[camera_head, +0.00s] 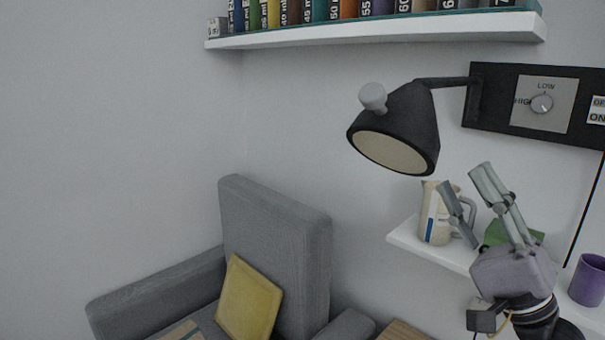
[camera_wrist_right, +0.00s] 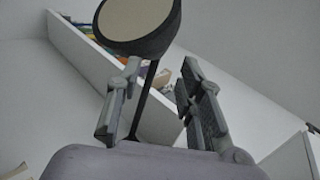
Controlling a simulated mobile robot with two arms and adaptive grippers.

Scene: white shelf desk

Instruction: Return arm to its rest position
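My right gripper (camera_head: 466,186) is raised in front of the white desk shelf at the right of the head view, its fingers pointing up. The fingers are spread apart with nothing between them; the right wrist view also shows the open gripper (camera_wrist_right: 157,100). It is below and to the right of the black wall lamp (camera_head: 410,115), apart from it in the head view. The lamp also shows beyond the fingers in the wrist view (camera_wrist_right: 140,22). My left gripper is in neither view.
A white jug (camera_head: 434,214), a green thing (camera_head: 496,233) partly hidden by my gripper, and a purple mug (camera_head: 588,281) stand on the white shelf (camera_head: 405,236). A black control panel (camera_head: 480,112) is above. Books line the upper shelf (camera_head: 380,32). A grey armchair (camera_head: 275,215) holds a yellow cushion (camera_head: 248,298).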

